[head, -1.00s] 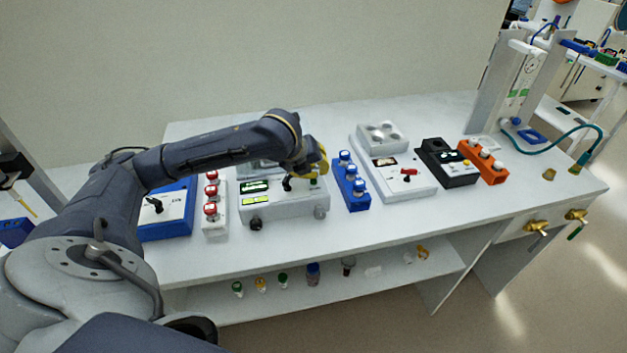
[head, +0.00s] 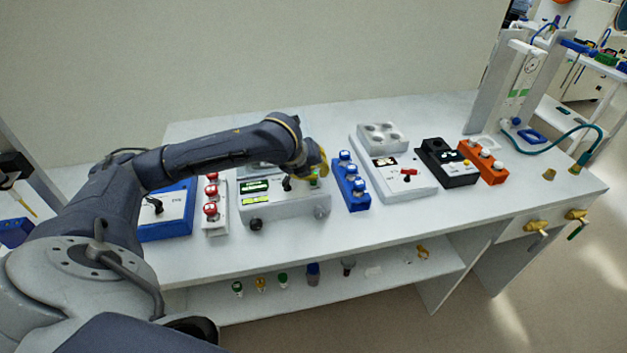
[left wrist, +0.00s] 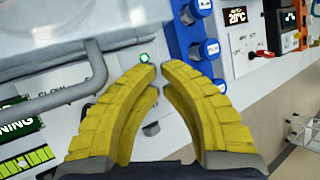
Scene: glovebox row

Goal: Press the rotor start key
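The rotor start key is most likely the small round green key (left wrist: 145,57) with a pale rim. It is on the white instrument (head: 285,207), which has two green displays and a black lever. In the left wrist view the key shows just beyond the fingertips of my left gripper (left wrist: 160,68). Its yellow fingers curve together with only a thin gap at the tips and hold nothing. In the head view the gripper (head: 318,168) is low over the right part of the instrument. I cannot tell whether it touches the key. My right gripper is out of view.
A blue block with blue-capped knobs (head: 351,183) stands close to the right. A strip with red knobs (head: 211,197) and a blue box (head: 168,213) stand left. A white unit with a red lever (head: 393,170) is farther right. The bench front is clear.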

